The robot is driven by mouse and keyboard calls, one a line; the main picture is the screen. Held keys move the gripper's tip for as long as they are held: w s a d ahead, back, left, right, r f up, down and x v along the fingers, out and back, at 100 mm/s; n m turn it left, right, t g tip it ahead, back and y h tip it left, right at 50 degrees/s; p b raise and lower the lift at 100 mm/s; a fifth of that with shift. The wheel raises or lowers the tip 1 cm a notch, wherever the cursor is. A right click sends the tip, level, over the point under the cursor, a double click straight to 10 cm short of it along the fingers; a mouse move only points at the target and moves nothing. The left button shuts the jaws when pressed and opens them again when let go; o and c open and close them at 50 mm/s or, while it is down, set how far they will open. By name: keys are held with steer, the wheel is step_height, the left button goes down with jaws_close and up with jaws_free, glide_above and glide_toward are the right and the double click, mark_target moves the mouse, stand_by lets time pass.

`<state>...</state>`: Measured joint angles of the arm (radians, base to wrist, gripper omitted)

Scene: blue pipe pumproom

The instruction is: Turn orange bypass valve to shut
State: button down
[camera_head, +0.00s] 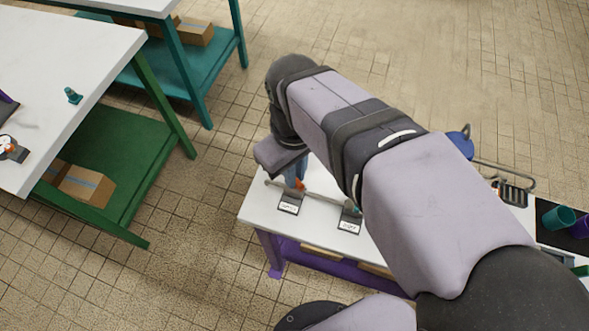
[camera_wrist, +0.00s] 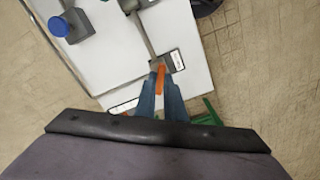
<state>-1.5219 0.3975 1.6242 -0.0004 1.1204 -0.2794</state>
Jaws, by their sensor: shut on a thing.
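The orange bypass valve handle (camera_head: 300,185) shows as a small orange piece on a grey pipe on the white table. In the wrist view the orange handle (camera_wrist: 160,78) sits between the tips of my blue fingers. My gripper (camera_head: 296,180) is shut on it, pointing down from above. In the wrist view my gripper (camera_wrist: 159,84) hides the lower part of the handle. The grey pipe (camera_wrist: 143,36) runs up from the valve. The handle's exact angle to the pipe is hard to tell.
Two labelled plates, one near the valve (camera_head: 290,203) and one farther right (camera_head: 349,225), stand along the pipe. A blue knob (camera_wrist: 58,26) on a grey block is at upper left in the wrist view. My arm covers much of the table.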

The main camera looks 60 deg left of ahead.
steer(key=shift+r, duration=0.1)
steer(key=m+p, duration=0.4)
steer(key=m, duration=0.1)
steer(key=shift+r+m, duration=0.1)
steer(key=shift+m, duration=0.2)
steer(key=m+p, duration=0.2)
steer(key=m, duration=0.4)
steer(key=shift+p, duration=0.4)
steer(key=c, duration=1.8)
jaws_free()
steer(key=shift+c, duration=0.2)
steer(key=shift+f, duration=0.2)
steer(key=shift+r, duration=0.1)
steer(key=shift+r+b, duration=0.4)
steer(key=shift+r, duration=3.2)
